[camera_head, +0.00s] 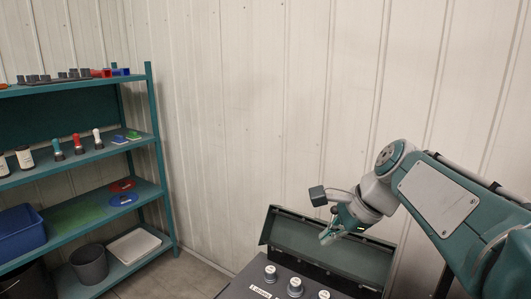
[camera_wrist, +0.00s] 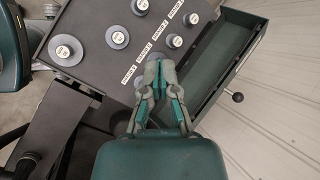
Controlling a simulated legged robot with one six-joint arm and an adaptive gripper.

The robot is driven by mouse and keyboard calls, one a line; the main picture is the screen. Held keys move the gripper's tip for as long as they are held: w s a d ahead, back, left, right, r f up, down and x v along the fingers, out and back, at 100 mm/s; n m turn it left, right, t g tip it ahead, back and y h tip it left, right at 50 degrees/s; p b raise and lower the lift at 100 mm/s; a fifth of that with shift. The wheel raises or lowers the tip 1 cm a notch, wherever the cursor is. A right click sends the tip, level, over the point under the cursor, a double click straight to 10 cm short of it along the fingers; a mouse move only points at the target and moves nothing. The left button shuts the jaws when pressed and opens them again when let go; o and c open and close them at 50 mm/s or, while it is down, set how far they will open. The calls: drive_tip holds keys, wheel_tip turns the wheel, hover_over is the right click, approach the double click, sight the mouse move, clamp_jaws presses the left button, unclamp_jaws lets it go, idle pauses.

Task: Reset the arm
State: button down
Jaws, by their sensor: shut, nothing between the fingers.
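My gripper (camera_head: 327,238) hangs at the end of my teal and grey arm, in front of the wall and over the long green tray. Its fingers are together and empty. In the wrist view, my gripper (camera_wrist: 162,64) points over a dark panel with labelled round pieces, and its fingers partly hide one grey round piece. I cannot tell the height of the fingertips above the panel.
The dark panel (camera_wrist: 92,62) bears several round pieces and white labels. The long tray (camera_head: 320,240) with green inside stands beside it. A shelf rack (camera_head: 165,190) holding tools, bins and discs stands at left. The space between rack and arm is clear.

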drive_tip(key=s+d+f+n+t+h, duration=0.1)
drive_tip(key=s+f+n+h, duration=0.1)
drive_tip(key=s+f+n, duration=0.3)
drive_tip(key=s+d+f+n+t+h, duration=0.1)
drive_tip(key=s+f+n, duration=0.4)
drive_tip(key=s+n, duration=0.5)
drive_tip(key=s+d+h, duration=0.1)
drive_tip(key=s+h, duration=0.1)
drive_tip(key=s, duration=0.1)
drive_tip(key=shift+d+f, duration=0.15)
drive_tip(key=shift+d, duration=0.15)
drive_tip(key=shift+s, duration=0.1)
